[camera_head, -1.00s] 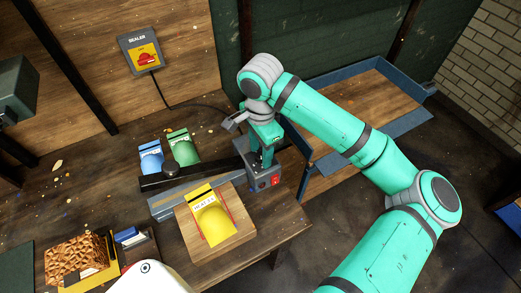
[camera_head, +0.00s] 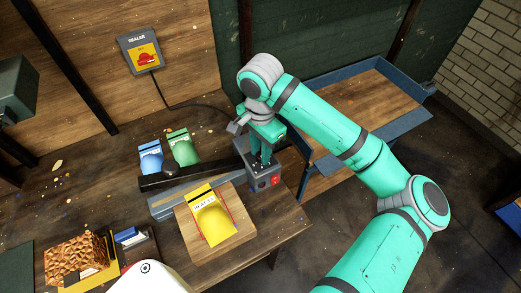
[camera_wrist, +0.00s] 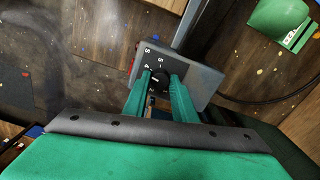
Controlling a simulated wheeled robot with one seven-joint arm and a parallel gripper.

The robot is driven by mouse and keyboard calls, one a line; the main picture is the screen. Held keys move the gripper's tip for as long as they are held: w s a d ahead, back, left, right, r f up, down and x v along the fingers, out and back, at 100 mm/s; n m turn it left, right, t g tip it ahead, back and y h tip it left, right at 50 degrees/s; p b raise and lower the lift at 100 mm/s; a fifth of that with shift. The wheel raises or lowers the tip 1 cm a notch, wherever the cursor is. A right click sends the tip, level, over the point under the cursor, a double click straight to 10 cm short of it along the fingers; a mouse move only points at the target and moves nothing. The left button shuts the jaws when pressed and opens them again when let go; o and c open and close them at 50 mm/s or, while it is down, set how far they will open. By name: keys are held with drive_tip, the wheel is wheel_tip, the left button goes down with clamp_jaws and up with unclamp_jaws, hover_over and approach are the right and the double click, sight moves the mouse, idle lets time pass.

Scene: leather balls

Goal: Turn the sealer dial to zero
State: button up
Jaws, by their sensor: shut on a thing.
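The sealer's grey control box (camera_head: 262,176) stands at the right end of the sealer on the bench, with a red button on its front. In the wrist view the box (camera_wrist: 205,76) shows a black dial (camera_wrist: 159,77) with white numbers around it. My gripper (camera_head: 261,160) points down onto the top of the box. In the wrist view my gripper (camera_wrist: 160,82) has its two green fingers on either side of the dial, shut on it. The fingers hide part of the dial, and I cannot read its setting for sure.
The sealer's black arm (camera_head: 185,175) extends left from the box. A yellow packet (camera_head: 212,215) lies on a wooden board in front. Blue and green packets (camera_head: 184,145) lie behind. A wall switch marked SEALER (camera_head: 143,55) has a cable. A blue-edged tray (camera_head: 350,110) is at right.

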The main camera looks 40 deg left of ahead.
drive_tip(key=n, duration=0.5)
drive_tip(key=shift+n, duration=0.3)
drive_tip(key=n, duration=1.3)
drive_tip(key=shift+n, duration=0.3)
drive_tip(key=n, duration=0.9)
drive_tip(key=shift+n, duration=0.4)
drive_tip(key=n, duration=0.4)
drive_tip(key=shift+n, duration=0.3)
drive_tip(key=n, duration=0.4)
drive_tip(key=shift+n, duration=0.3)
